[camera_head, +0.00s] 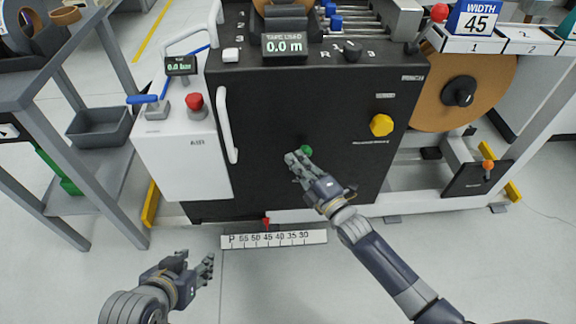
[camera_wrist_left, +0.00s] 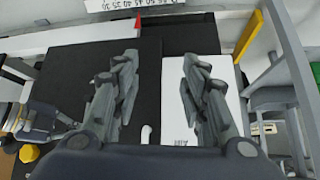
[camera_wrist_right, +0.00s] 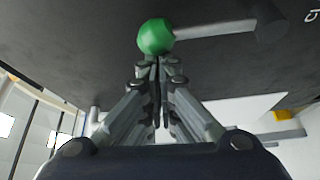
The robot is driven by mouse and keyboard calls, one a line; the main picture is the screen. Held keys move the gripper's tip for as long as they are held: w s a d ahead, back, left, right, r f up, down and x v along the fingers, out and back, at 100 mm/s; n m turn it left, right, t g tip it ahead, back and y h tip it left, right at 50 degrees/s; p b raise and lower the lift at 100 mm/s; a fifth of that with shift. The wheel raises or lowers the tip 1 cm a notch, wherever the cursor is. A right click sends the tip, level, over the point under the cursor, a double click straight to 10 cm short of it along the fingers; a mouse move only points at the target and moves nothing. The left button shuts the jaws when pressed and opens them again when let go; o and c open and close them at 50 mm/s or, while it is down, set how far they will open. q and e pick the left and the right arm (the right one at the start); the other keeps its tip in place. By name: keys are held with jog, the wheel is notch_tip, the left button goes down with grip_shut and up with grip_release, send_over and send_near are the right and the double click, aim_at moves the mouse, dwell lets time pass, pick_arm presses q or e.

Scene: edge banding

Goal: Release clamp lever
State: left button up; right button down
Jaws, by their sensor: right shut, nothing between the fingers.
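A lever with a round green knob (camera_head: 307,150) sits on the black front panel of the machine. In the right wrist view the green knob (camera_wrist_right: 155,37) is just beyond my fingertips, with its pale rod (camera_wrist_right: 215,30) running right to a dark pivot. My right gripper (camera_head: 295,159) is shut and empty, right beside the knob; I cannot tell if it touches. It also shows in the right wrist view (camera_wrist_right: 157,62). My left gripper (camera_head: 207,265) is open and empty, low in front of the machine, and shows in the left wrist view (camera_wrist_left: 158,75).
A red-knobbed lever (camera_head: 440,13) is at the top right and an orange-knobbed lever (camera_head: 488,165) at the lower right. A yellow knob (camera_head: 381,125) and a white handle (camera_head: 227,125) stand out from the panel. A grey shelf (camera_head: 100,185) is at left. The floor in front is clear.

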aim_at(310, 151)
jog(key=d+m+t+b, duration=0.1)
jog(key=d+m, duration=0.1)
jog(key=m, duration=0.1)
jog(key=d+m+t+b, duration=0.2)
jog(key=d, duration=0.1)
jog(key=shift+f+m+h, duration=0.15)
jog(key=shift+m+h, duration=0.15)
jog(key=shift+m, duration=0.1)
pick_arm(q)
jog(key=w+d+r+t+h, duration=0.1)
jog(key=w+d+r+t, duration=0.1)
jog(key=w+r+t, duration=0.3)
jog(key=w+d+r+t+h, duration=0.1)
jog(key=w+r+t, duration=0.3)
jog(key=r, duration=0.5)
jog(key=shift+w+d+r+m+t+h, duration=0.3)
jog(key=shift+w+d+t+h, duration=0.15)
jog(key=shift+d, duration=0.35)
pick_arm(e)
jog(key=shift+d+m, duration=0.15)
jog(key=shift+m, duration=0.15)
